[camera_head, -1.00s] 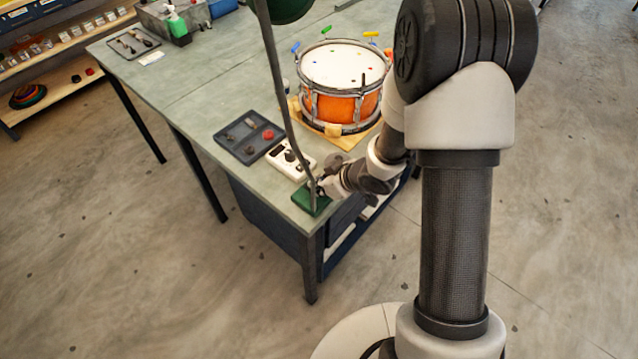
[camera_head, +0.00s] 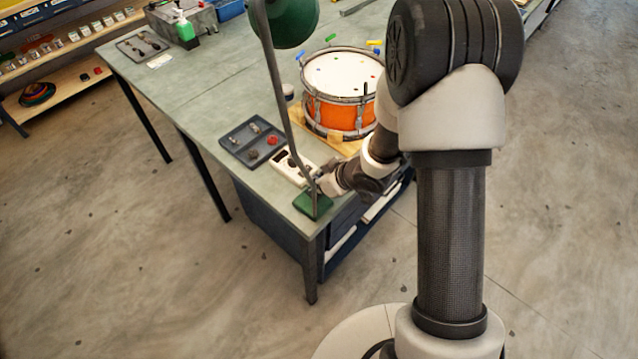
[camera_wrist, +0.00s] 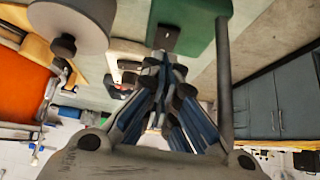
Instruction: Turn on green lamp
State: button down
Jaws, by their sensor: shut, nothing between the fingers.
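The green lamp has a green base (camera_head: 311,206) at the near corner of the workbench, a thin grey stem and a green shade (camera_head: 285,22) at the top edge. No glow shows from the shade, though its inside is hidden. In the wrist view the base (camera_wrist: 190,22) is at the top, with a small dark switch-like part (camera_wrist: 167,38) on it. The stem (camera_wrist: 224,85) runs down right of the fingers. My gripper (camera_wrist: 163,62) is shut and empty, its tips close to that dark part; contact cannot be told. In the head view it is partly behind the stem.
A white box with knobs (camera_head: 290,165) lies beside the lamp base. Behind it are a dark tray (camera_head: 247,146) with small items and an orange drum (camera_head: 338,112) on a wooden board. The left part of the bench (camera_head: 200,90) is mostly clear.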

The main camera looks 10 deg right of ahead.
jog(key=p+v, duration=0.4)
jog(key=v, duration=0.7)
jog(key=shift+s+d+f, duration=0.15)
jog(key=shift+s+d, duration=0.3)
jog(key=shift+s, duration=0.05)
jog(key=s+d+r+m+t+h+b, duration=0.1)
jog(key=d+r+m+h, duration=0.15)
jog(key=d+r, duration=0.35)
jog(key=s+d+r+m+h+b, duration=0.15)
jog(key=d+r+h, duration=0.25)
jog(key=r, duration=0.5)
jog(key=s+a+r+m+g, duration=0.1)
jog(key=s+a+r+m, duration=0.1)
jog(key=s, duration=0.7)
jog(key=s+a+r+m+g+y, duration=0.1)
jog(key=s+a+r, duration=0.3)
jog(key=s, duration=0.5)
jog(key=shift+s+m+b, duration=0.3)
jog(key=shift+m+b, duration=0.15)
jog(key=shift+m, duration=0.15)
